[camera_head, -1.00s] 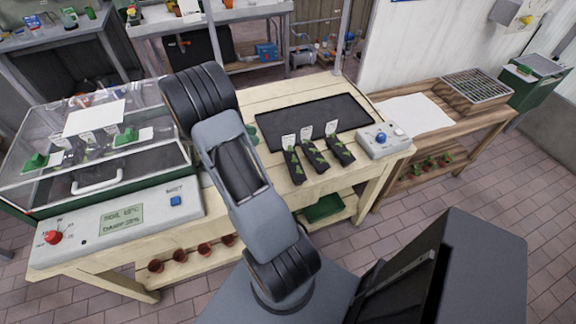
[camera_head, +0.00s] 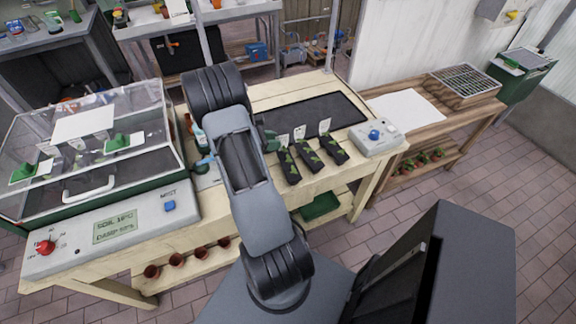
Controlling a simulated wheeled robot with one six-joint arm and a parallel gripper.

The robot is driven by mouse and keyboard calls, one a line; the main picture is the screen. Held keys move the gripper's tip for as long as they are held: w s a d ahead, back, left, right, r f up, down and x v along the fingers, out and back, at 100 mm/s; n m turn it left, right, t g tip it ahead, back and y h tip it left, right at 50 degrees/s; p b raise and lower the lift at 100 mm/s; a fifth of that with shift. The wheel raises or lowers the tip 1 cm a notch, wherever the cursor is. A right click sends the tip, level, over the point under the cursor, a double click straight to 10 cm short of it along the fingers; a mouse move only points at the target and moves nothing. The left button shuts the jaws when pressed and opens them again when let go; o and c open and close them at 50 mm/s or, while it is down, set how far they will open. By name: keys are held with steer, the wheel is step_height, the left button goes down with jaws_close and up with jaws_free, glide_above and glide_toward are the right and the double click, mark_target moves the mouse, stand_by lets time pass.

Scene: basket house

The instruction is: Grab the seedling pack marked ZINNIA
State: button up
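Three dark seedling packs stand in a row on the wooden bench, each with green leaves and a white label: a left pack (camera_head: 289,168), a middle pack (camera_head: 309,157) and a right pack (camera_head: 333,150). The label writing is too small to read, so I cannot tell which is marked ZINNIA. My arm reaches over the bench just left of the packs. My gripper is hidden behind the arm; only a dark green part beside the arm, near the left pack, shows, and I cannot tell what it is.
A black mat (camera_head: 318,115) lies behind the packs. A grey control box (camera_head: 377,137) with a blue knob stands right of them. A clear-lidded propagator (camera_head: 95,150) is at the left. Small red pots (camera_head: 177,260) sit on the lower shelf.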

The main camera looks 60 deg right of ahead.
mark_target(282, 150)
steer(key=shift+p+x, duration=0.3)
steer(key=shift+x, duration=1.6)
jaws_close()
